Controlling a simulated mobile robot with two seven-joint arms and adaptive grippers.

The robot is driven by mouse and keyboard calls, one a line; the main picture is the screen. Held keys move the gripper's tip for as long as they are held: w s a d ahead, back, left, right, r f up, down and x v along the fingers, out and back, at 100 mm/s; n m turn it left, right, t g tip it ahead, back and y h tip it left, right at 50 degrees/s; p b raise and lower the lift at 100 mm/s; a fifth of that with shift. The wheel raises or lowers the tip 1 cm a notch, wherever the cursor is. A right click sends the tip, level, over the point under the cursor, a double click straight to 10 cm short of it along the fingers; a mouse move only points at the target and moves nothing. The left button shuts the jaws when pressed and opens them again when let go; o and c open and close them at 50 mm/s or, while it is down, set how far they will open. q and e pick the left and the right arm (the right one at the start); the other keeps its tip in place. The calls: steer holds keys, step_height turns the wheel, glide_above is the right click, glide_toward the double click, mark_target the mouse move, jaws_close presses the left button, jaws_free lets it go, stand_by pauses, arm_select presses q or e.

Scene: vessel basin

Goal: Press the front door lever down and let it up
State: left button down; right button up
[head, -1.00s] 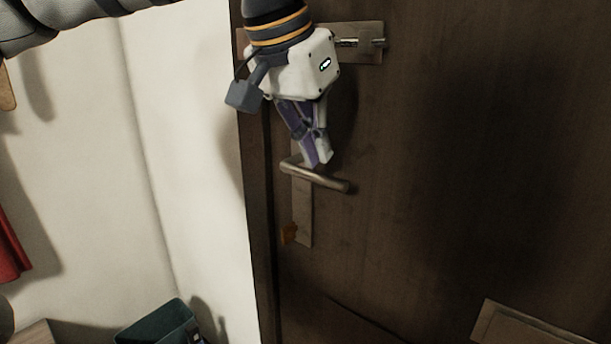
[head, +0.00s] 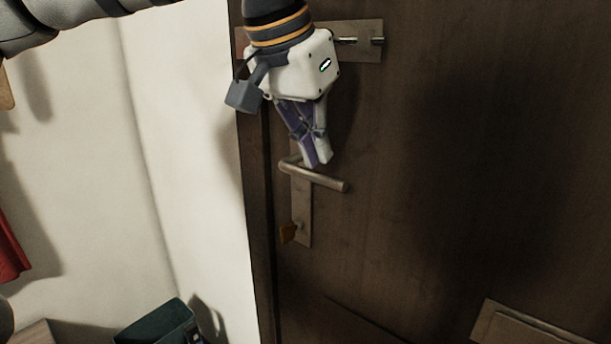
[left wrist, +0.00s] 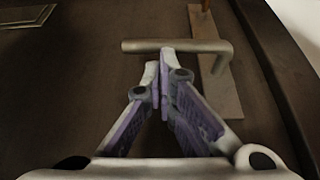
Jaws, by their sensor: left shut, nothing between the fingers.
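The front door lever (head: 325,180) is a metal bar on a tall narrow plate (head: 303,215) on the dark brown door (head: 430,170). It slopes slightly down to the right in the head view. My left gripper (head: 319,164) is shut and empty, pointing down, with its fingertips at the top of the lever bar. In the left wrist view the shut fingertips (left wrist: 160,60) reach the lever (left wrist: 180,46) near its middle. I cannot tell whether they touch it. My right gripper is not in view.
A sliding bolt (head: 365,41) sits on the door above, behind my gripper. A mail flap (head: 530,328) is at lower right. A dark green bin (head: 157,325) stands by the white wall (head: 185,130).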

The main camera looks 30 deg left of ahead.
mark_target(317, 178)
arm_select(q)
step_height(317, 178, down, 6)
steer(key=shift+f, duration=0.2)
stand_by(1.1)
stand_by(0.6)
steer(key=shift+r, duration=5.15)
